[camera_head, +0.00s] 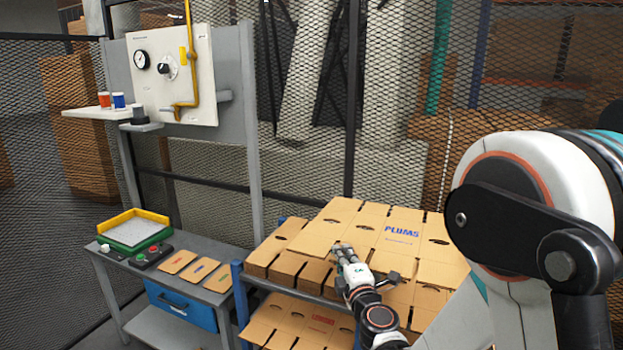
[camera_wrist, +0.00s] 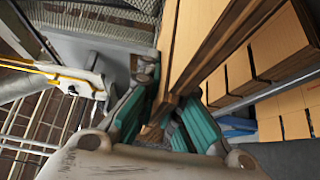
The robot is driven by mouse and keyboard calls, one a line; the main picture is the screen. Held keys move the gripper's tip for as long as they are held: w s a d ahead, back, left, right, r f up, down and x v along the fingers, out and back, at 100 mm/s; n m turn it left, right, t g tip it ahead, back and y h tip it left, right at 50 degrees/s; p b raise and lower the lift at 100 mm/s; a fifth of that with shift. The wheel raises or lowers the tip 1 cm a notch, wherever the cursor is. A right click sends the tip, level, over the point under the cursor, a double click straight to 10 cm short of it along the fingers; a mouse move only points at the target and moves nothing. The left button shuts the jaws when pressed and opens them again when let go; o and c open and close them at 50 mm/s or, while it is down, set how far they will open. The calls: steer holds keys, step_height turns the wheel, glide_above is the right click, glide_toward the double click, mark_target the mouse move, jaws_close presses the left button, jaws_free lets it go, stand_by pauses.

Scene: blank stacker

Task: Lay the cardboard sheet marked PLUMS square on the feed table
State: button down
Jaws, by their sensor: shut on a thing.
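The cardboard sheet marked PLUMS (camera_head: 362,229) is a broad tan sheet with blue lettering, above the upper shelf's stacks at the right of the head view. My gripper (camera_head: 343,248) is at its near left edge. In the wrist view my gripper (camera_wrist: 163,127) has its teal-padded fingers shut on brown cardboard (camera_wrist: 178,55), seen nearly edge-on. I cannot tell how far the sheet is above the cardboard under it. A white plate with yellow and green edges (camera_head: 137,231) stands on the grey table (camera_head: 215,297) at left; it looks like the feed table.
A blue-posted rack (camera_head: 239,290) holds stacked blanks (camera_head: 290,267) on its upper shelf and more blanks (camera_head: 283,318) below. Several small cards (camera_head: 204,270) and a button box (camera_head: 152,257) lie on the grey table. A gauge panel (camera_head: 170,95) and mesh fence stand behind.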

steer(key=shift+s+d+f+b, duration=0.1)
steer(key=shift+d+f+b, duration=0.25)
steer(key=shift+f, duration=0.1)
steer(key=d+f+h+b, duration=0.1)
steer(key=d+f+b, duration=0.2)
steer(key=f+b, duration=0.1)
steer(key=w+d+f+m+h+b, duration=0.1)
steer(key=d+f+b, duration=0.3)
steer(key=f+b, duration=0.1)
steer(key=w+d+f+b, duration=0.1)
steer(key=d+f+b, duration=0.2)
steer(key=f+b, duration=0.2)
steer(key=shift+d+m+h+b, duration=0.3)
steer(key=shift+m+h, duration=0.1)
steer(key=shift+d+f+b, duration=0.35)
steer(key=shift+d, duration=0.05)
steer(key=shift+r, duration=0.1)
